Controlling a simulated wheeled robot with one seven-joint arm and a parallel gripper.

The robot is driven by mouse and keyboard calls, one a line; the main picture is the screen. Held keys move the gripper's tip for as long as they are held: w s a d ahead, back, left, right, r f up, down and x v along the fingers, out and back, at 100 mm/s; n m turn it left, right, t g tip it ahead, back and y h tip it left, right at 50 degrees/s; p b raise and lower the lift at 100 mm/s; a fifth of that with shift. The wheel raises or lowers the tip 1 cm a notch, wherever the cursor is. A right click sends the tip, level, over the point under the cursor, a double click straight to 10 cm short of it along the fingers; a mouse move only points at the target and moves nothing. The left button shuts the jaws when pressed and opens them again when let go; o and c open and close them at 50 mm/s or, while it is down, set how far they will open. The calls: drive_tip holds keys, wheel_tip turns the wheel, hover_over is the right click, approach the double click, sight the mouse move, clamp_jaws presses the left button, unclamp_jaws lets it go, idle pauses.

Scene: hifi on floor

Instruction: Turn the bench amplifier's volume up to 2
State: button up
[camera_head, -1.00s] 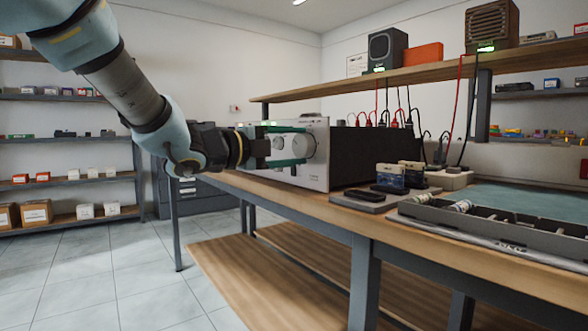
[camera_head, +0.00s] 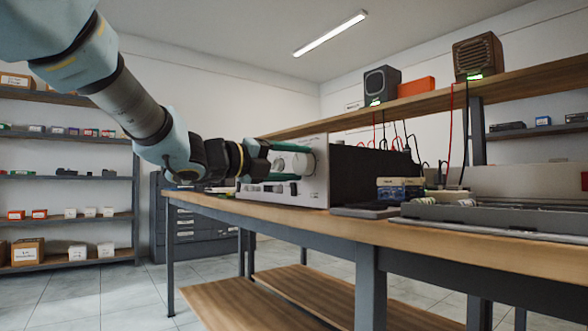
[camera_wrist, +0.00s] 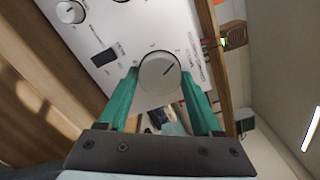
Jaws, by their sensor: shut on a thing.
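The bench amplifier (camera_head: 375,172) is a dark box with a pale front panel (camera_head: 322,172), standing on the workbench. In the wrist view its panel (camera_wrist: 128,22) carries a large pale round knob (camera_wrist: 158,82) with a dark pointer line aimed to the picture's upper right. The scale marks around it are too small to read. My gripper (camera_wrist: 160,74) has its two green fingers shut on this knob, one on each side. In the head view my gripper (camera_head: 291,162) reaches the panel from the left, its fingers partly covering the knob.
The panel has a smaller knob (camera_wrist: 70,12) and a dark switch (camera_wrist: 103,57). A shelf (camera_head: 430,88) above the amplifier bears a dark speaker (camera_head: 381,85), a brown speaker (camera_head: 478,56) and an orange box (camera_head: 416,87). Cables hang behind. A grey tray (camera_head: 490,218) lies right on the bench.

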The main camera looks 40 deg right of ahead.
idle(0.3)
drive_tip(key=o, duration=1.4)
drive_tip(key=shift+c, duration=0.2)
drive_tip(key=a+p, duration=0.2)
drive_tip(key=a, duration=0.8)
drive_tip(key=shift+w+a, duration=0.25)
drive_tip(key=shift+a, duration=0.15)
